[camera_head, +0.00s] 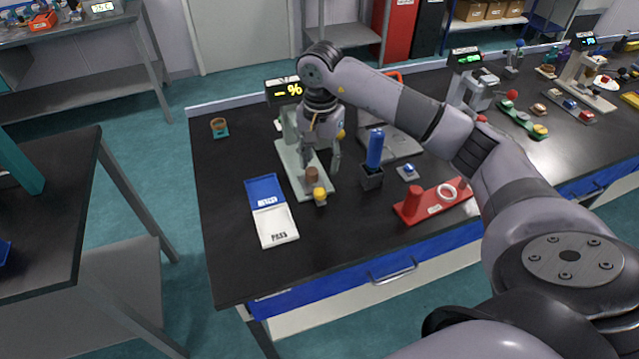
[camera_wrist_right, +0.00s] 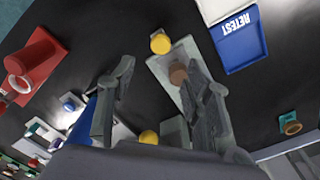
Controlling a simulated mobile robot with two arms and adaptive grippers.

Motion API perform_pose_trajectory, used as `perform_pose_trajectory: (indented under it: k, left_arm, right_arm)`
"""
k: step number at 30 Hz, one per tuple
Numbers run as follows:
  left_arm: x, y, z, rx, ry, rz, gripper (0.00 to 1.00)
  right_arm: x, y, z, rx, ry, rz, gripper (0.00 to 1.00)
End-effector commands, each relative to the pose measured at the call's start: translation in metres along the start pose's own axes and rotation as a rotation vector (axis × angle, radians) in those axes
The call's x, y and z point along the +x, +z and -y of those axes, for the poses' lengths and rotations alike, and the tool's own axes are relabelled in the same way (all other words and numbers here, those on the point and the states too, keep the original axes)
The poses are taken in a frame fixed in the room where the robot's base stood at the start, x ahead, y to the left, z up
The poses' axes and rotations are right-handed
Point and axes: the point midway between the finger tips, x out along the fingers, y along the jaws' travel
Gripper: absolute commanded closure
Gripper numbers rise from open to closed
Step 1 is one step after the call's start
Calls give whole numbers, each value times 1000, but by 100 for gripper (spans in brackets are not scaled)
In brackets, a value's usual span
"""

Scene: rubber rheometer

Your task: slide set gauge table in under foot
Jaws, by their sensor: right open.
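The gauge stands near the back left of the black bench, with a pale green base (camera_head: 288,166) and a display (camera_head: 284,90) reading "- %". A brown cylinder (camera_head: 312,176) sits on the base's front part, with a yellow knob (camera_head: 320,195) at the front end. The wrist view also shows the cylinder (camera_wrist_right: 178,73) and the knob (camera_wrist_right: 160,43). My right gripper (camera_head: 320,162) points down over the base, open and empty, its fingers just behind the cylinder in the head view. My wrist hides the gauge's foot. My left gripper is out of view.
A blue and white RETEST/PASS tray (camera_head: 283,226) lies left of the knob. A dark holder (camera_head: 371,178) with a blue-handled tool (camera_head: 375,148) stands close on the right. A red stand (camera_head: 433,201) is further right.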

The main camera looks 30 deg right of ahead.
Motion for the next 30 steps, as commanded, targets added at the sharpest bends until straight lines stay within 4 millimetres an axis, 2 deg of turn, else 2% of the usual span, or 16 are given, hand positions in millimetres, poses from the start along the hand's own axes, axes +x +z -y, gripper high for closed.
perform_pose_trajectory:
  k: [2,9,15,26,30]
  left_arm:
    - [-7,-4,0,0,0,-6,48]
    - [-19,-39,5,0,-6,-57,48]
    - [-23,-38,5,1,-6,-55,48]
    - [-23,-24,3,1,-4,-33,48]
    - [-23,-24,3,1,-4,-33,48]
  right_arm:
    - [17,1,-1,-1,4,4,54]
    - [65,1,-1,0,3,3,54]
    - [89,1,0,0,0,2,54]
    - [97,0,0,-1,-2,0,54]
    - [97,1,0,-1,-2,0,62]
